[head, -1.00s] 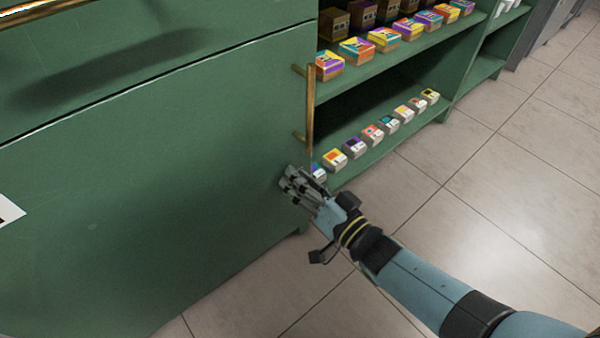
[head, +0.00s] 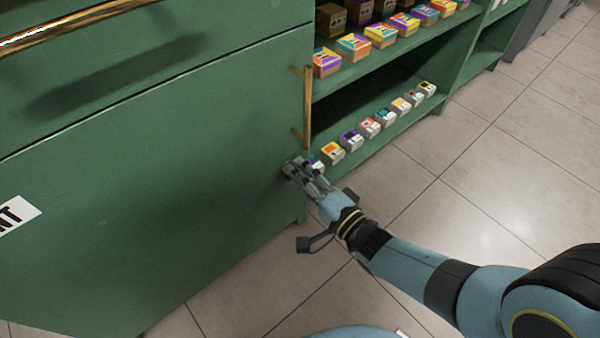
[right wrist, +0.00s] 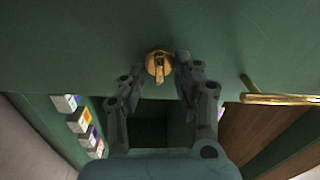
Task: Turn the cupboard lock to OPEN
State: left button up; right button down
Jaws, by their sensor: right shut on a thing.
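The cupboard lock (right wrist: 159,65) is a round brass piece with a raised turn piece, set in the green cupboard door (head: 150,190). It shows in the right wrist view at upper centre. My right gripper (head: 290,171) is at the door's right edge, below the upright brass handle (head: 308,108). In the right wrist view its fingers (right wrist: 160,68) stand on both sides of the turn piece, shut on it. In the head view the gripper hides the lock. No OPEN marking is readable. My left gripper is not in view.
Open shelves with several small coloured boxes (head: 332,152) lie right of the door, close to my gripper. The brass handle also shows in the right wrist view (right wrist: 280,99). A white label (head: 18,214) is on the door at left. The tiled floor (head: 480,190) at right is clear.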

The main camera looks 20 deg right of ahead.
jog(key=shift+f+m, duration=0.1)
jog(key=shift+m, duration=0.5)
jog(key=c, duration=1.1)
grip_release()
jog(key=shift+o, duration=0.2)
jog(key=v, duration=1.2)
